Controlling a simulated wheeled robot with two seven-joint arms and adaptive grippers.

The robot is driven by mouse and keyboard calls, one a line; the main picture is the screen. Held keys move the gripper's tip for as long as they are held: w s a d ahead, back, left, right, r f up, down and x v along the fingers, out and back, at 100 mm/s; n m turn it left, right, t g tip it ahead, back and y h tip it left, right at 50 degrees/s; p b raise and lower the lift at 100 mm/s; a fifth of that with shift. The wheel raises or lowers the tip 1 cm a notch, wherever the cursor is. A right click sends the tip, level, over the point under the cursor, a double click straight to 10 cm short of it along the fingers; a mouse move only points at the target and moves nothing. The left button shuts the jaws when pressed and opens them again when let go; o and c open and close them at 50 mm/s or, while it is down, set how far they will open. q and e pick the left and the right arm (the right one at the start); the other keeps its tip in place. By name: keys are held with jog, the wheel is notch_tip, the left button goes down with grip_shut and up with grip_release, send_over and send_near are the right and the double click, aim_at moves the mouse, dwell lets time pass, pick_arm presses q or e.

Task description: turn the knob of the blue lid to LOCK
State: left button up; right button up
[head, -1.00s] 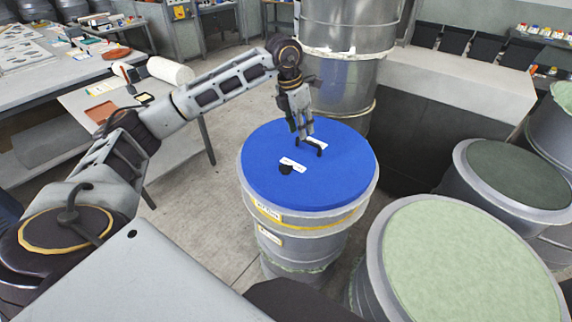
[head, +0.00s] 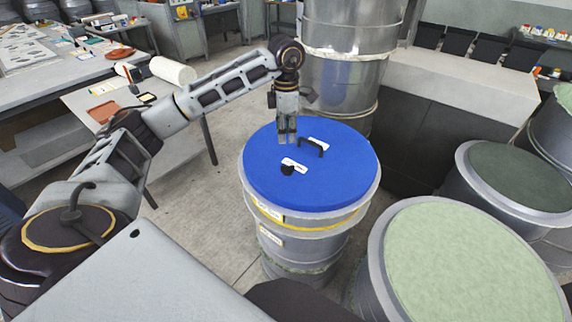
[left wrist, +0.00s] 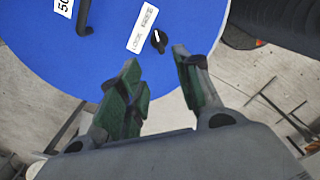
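The blue lid (head: 330,168) lies on a metal drum in the middle of the head view. Its black knob (head: 287,170) sits near a white label (head: 295,164); a black handle (head: 311,147) stands farther back. In the left wrist view the knob (left wrist: 158,40) has a white pointer mark and lies beside the label (left wrist: 143,27), whose lettering is too small to read surely. My left gripper (head: 287,139) points down above the lid, behind the knob. Its green-padded fingers (left wrist: 165,85) are apart with nothing between them. My right gripper is not in view.
The drum (head: 300,235) under the lid has yellow tape. A drum with a pale green top (head: 440,260) and a darker one (head: 515,175) stand to the right. A tall metal drum (head: 340,60) stands behind. A work table (head: 110,100) is at left.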

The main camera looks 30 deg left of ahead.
aim_at(286, 166)
pick_arm(q)
jog(key=shift+f+p, duration=0.65)
jog(key=shift+f, duration=6.25)
grip_shut()
